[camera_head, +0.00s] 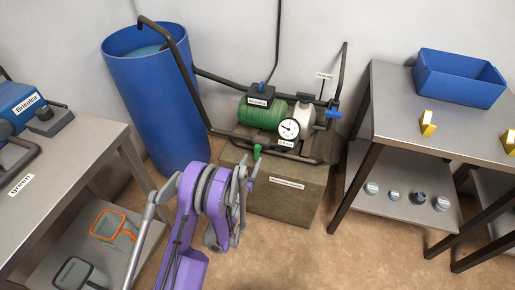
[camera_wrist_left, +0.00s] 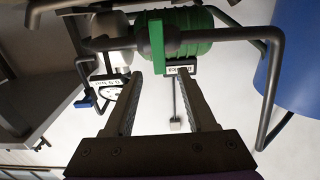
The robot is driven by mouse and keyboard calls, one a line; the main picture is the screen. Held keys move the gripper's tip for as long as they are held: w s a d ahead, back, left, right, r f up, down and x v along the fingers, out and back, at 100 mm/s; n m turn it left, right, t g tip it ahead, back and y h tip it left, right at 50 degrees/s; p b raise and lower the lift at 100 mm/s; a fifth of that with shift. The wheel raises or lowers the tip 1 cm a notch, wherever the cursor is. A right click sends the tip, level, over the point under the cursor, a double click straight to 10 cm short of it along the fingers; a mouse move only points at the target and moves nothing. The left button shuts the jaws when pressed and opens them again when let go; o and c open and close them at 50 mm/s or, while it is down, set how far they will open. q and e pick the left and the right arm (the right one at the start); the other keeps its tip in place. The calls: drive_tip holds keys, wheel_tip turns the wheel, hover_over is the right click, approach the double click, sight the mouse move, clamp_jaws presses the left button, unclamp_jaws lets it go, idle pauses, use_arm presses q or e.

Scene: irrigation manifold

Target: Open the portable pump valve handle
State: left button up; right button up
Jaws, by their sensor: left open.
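The portable pump (camera_head: 263,112) has a green ribbed body and a round white gauge (camera_head: 288,129), and sits in a dark tube frame on a grey-brown block (camera_head: 290,187). A green handle (camera_head: 257,152) sits low at its front; it also shows in the left wrist view (camera_wrist_left: 158,46). A blue handle (camera_head: 334,112) is on the pipe at its right. My left gripper (camera_head: 246,172) is open and empty, just in front of the green handle. In the left wrist view the handle lies beyond and between the fingertips (camera_wrist_left: 160,74), with no contact visible. My right gripper is out of view.
A blue barrel (camera_head: 158,110) stands left behind the pump. A metal table (camera_head: 85,150) is at left. Another table (camera_head: 395,107) at right holds a blue bin (camera_head: 458,78) and yellow pieces. The floor in front of the block is clear.

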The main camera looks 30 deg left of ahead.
sight(256, 151)
use_arm(q)
drive_tip(key=x, duration=0.7)
drive_tip(key=shift+w+f+b, duration=0.1)
drive_tip(key=shift+w+b, duration=0.05)
drive_tip(key=shift+b, duration=0.2)
clamp_jaws()
